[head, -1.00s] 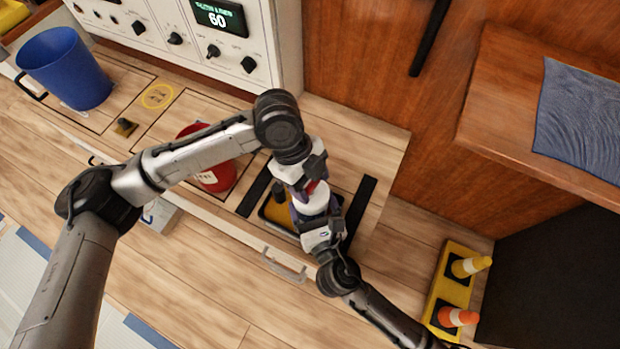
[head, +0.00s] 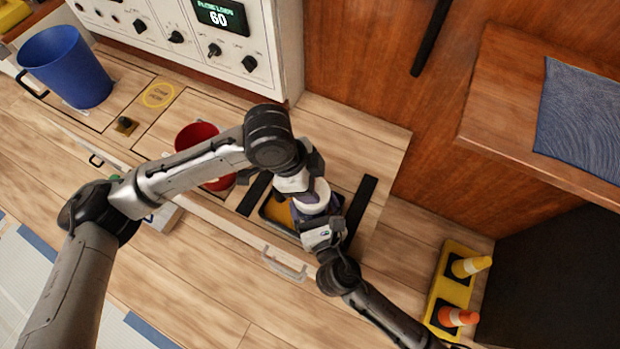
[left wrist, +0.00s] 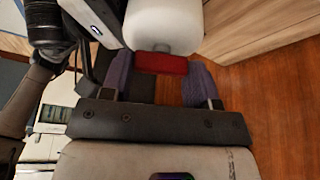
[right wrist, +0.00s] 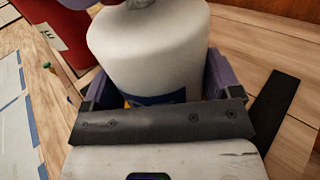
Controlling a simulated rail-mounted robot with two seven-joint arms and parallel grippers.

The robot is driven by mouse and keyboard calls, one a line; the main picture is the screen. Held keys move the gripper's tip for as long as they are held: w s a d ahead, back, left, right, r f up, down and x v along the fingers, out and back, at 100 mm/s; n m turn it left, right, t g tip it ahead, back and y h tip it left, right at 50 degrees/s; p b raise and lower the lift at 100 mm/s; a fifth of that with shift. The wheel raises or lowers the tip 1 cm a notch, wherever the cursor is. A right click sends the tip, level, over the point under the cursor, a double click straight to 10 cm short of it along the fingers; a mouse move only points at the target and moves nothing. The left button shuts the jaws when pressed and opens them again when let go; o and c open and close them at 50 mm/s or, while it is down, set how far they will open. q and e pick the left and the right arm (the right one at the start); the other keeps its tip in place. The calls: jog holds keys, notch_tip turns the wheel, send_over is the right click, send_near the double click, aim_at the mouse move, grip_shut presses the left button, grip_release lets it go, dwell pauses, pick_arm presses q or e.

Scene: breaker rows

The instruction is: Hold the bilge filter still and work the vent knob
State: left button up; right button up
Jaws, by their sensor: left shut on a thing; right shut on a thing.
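The bilge filter is a white cylinder (head: 312,196) standing over a dark tray with a yellow-brown floor. It fills the right wrist view (right wrist: 150,50), where a blue band shows low on it. My right gripper (head: 322,226) is shut on its lower body, one purple finger on each side (right wrist: 155,90). The red vent knob (left wrist: 161,63) sits at the filter's end, between the purple fingers of my left gripper (left wrist: 158,80), which is shut on it. In the head view the left gripper hides the knob.
A red bucket (head: 197,135) stands left of the filter, partly behind my left arm. A blue bucket (head: 65,68) and a white control panel (head: 180,35) are at the back left. Black strips (head: 361,205) flank the tray.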

jog(key=shift+d, duration=0.1)
dwell(0.3)
pick_arm(q)
jog(key=o, duration=0.9)
jog(key=shift+o, duration=0.2)
jog(key=v, duration=1.2)
pick_arm(e)
jog(key=o, duration=1.1)
